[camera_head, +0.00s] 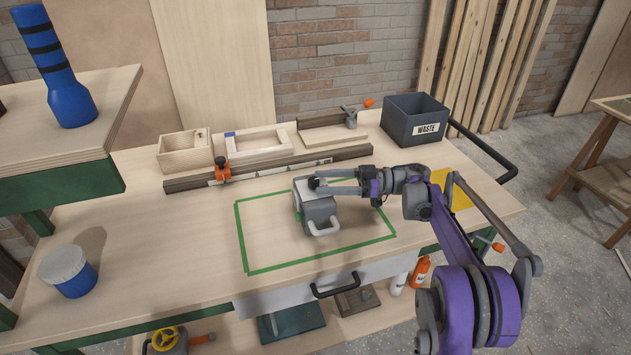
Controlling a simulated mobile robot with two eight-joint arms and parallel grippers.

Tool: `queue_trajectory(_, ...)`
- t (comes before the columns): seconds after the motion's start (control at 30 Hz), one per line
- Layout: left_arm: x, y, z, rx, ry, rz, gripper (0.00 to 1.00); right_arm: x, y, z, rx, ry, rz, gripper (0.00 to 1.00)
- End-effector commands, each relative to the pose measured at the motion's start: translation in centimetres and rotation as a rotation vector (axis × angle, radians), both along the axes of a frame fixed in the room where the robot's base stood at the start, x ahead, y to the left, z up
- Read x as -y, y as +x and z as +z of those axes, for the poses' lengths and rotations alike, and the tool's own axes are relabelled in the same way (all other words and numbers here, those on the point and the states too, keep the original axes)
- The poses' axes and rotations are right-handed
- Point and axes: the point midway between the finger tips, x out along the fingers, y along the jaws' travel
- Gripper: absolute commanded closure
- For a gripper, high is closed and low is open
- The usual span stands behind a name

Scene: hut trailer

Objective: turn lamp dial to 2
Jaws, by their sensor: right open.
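The lamp (317,213) is a grey box with a pale handle at its front. It stands on the wooden workbench inside a green tape rectangle (255,268). My right gripper (313,183) reaches in from the right, with its fingertips at the top of the lamp. The fingers are apart, around or just beside a small dark part there, which looks like the dial. The fingers partly hide it, and I cannot make out its setting or whether they touch it. My left gripper is not in view.
A rail with an orange clamp (221,170) lies behind the tape. Wooden boxes and a dark WASTE bin (415,117) stand at the back. A blue jar (68,271) is at the left, and a drawer handle (336,286) juts from the front. The tape area left of the lamp is clear.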

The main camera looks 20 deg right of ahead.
Motion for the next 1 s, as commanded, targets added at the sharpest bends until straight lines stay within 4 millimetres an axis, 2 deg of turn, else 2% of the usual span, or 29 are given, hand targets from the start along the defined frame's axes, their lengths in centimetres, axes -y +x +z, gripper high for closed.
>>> queue_trajectory(0.03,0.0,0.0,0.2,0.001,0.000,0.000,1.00,1.3,-0.3,0.1,0.000,0.000,-0.003,0.35)
queue_trajectory(0.2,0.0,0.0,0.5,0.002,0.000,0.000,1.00,4.5,-1.1,0.1,0.000,0.000,-0.003,0.35)
queue_trajectory(0.4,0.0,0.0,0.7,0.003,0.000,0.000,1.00,6.8,-1.7,0.1,0.000,0.000,0.000,0.35)
queue_trajectory(0.57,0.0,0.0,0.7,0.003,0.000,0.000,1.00,7.3,-1.9,0.0,0.000,0.000,0.001,0.35)
queue_trajectory(1.0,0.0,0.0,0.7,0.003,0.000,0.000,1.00,7.2,-1.8,0.2,0.006,0.002,-0.005,0.35)
